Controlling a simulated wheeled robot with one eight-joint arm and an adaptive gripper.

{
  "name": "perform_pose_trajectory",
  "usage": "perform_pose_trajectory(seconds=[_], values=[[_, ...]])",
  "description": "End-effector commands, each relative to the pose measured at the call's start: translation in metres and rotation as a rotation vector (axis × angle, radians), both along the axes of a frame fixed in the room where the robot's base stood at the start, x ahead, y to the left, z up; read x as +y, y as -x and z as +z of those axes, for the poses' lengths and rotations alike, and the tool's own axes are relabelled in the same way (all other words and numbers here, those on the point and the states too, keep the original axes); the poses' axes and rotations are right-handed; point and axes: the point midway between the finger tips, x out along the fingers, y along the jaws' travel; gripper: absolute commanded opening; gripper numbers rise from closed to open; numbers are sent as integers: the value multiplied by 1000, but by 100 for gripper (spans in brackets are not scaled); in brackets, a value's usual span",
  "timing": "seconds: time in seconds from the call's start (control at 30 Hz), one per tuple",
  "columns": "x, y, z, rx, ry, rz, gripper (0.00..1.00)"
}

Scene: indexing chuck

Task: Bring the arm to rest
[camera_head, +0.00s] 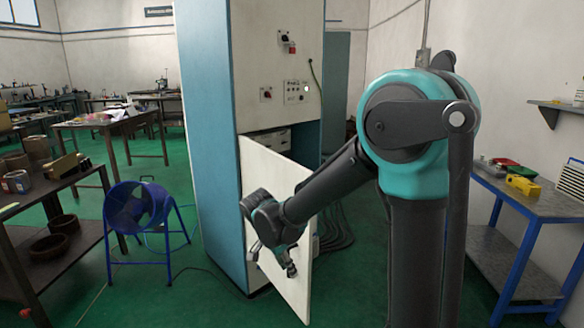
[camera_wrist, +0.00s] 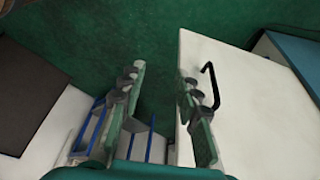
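My arm reaches left and down from my teal shoulder in the head view. My gripper (camera_head: 272,259) hangs at its end, in front of the white cabinet door (camera_head: 283,178). I cannot tell whether that finger touches the door or handle.
The tall blue and white cabinet (camera_head: 208,140) stands behind the door, which hangs open. A blue fan (camera_head: 138,208) and a brown shelf table (camera_head: 50,196) are at left. A blue workbench (camera_head: 535,197) stands at right. Green floor lies open between fan and cabinet.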

Motion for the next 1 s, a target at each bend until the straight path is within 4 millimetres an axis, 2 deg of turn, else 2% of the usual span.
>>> perform_pose_trajectory(seconds=[0.37, 0.47, 0.6, 0.7, 0.83, 1.0], values=[[-76, 21, -3, 61, -59, 237, 32], [-106, 35, -6, 68, -79, 347, 32], [-150, 65, -15, 54, -99, 540, 32], [-174, 86, -22, 29, -93, 673, 32], [-194, 109, -31, -7, -67, 811, 32], [-205, 125, -39, -35, -30, 913, 32]])
